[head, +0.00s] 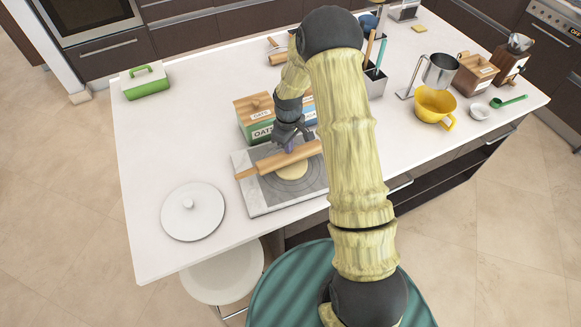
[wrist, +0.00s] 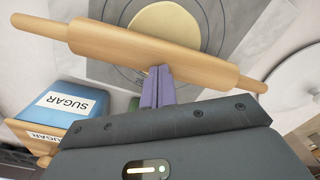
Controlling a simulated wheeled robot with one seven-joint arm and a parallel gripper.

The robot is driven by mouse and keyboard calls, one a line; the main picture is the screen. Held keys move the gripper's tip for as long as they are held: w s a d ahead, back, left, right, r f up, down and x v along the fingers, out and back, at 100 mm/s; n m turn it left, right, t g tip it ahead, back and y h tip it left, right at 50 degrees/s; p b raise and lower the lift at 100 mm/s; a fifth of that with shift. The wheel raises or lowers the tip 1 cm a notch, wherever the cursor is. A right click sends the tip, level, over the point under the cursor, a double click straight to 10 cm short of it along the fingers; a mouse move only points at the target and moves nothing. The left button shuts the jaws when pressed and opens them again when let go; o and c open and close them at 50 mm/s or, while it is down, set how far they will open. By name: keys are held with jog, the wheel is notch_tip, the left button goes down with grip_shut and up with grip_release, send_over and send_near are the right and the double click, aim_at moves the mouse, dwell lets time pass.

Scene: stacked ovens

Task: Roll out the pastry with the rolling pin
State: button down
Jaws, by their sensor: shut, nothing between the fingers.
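The wooden rolling pin (head: 280,159) lies at a slant over the grey pastry board in the head view, and it also shows in the wrist view (wrist: 130,47). The round, pale pastry (head: 293,170) lies flat on the board, partly under the pin; it also shows in the wrist view (wrist: 165,22). The pastry board (head: 262,196) has ring markings. My gripper (head: 289,147) is shut, with nothing between its fingers. Its purple fingertips (wrist: 158,73) are at the pin's side, near its middle; I cannot tell whether they touch it.
Oats and sugar boxes (head: 255,120) stand close behind the board. A white round lid (head: 193,211) lies to the left, and a green-and-white butter dish (head: 145,83) at the far left. A yellow cup (head: 435,104) stands at right.

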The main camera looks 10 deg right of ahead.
jog(key=shift+r+p, duration=0.7)
jog(key=shift+r, duration=0.4)
jog(key=shift+f+b, duration=0.75)
jog(key=shift+f, duration=0.35)
jog(key=shift+s+d, duration=0.15)
jog(key=shift+s, duration=0.6)
jog(key=shift+s+d, duration=0.15)
jog(key=shift+s, duration=0.55)
jog(key=shift+r, duration=0.1)
jog(key=shift+r+p, duration=0.65)
jog(key=shift+r, duration=0.3)
